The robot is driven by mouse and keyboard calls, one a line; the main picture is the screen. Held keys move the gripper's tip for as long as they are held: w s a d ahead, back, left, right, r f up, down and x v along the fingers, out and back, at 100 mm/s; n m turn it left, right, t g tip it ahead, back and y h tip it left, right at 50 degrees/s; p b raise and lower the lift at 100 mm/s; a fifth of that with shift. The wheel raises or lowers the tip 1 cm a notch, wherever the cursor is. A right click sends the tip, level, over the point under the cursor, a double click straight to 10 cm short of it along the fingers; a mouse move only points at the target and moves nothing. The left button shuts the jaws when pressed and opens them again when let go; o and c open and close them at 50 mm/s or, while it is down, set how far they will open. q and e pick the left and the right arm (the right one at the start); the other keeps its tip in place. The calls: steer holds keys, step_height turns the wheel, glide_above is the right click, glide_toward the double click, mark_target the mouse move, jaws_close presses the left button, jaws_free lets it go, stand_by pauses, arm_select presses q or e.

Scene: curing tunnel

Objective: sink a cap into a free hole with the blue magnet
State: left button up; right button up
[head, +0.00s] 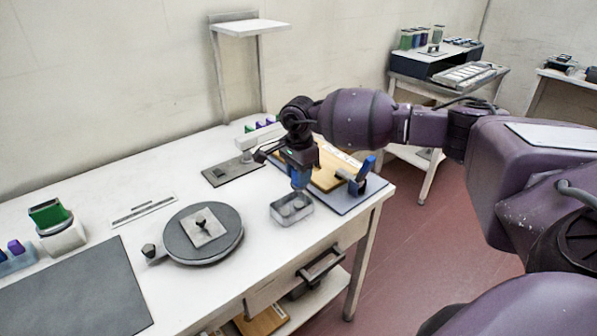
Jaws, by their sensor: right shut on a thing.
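My right gripper (299,168) reaches in from the right and is shut on a blue piece, which looks like the blue magnet (300,180). A tan board (327,177) lies on a grey-blue mat (362,197) behind and right of the gripper, partly hidden by my arm. I cannot make out its holes. My left gripper is out of view.
A round turntable (225,247) with a square plate stands left of the dish. A dark plate with a post (225,174) lies behind. A blue-topped fixture (363,173) stands on the mat's right side. A dark mat (85,293) covers the front left.

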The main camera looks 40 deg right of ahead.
mark_target(299, 189)
step_height(299, 189, down, 2)
steer(key=shift+f+b, duration=0.25)
steer(key=shift+b, duration=0.1)
steer(key=shift+f+b, duration=0.45)
steer(key=shift+f, duration=0.8)
steer(key=shift+f+b, duration=0.45)
steer(key=shift+f, duration=0.05)
stand_by(0.9)
steer(key=shift+r, duration=0.4)
stand_by(0.4)
steer(key=shift+r, duration=0.3)
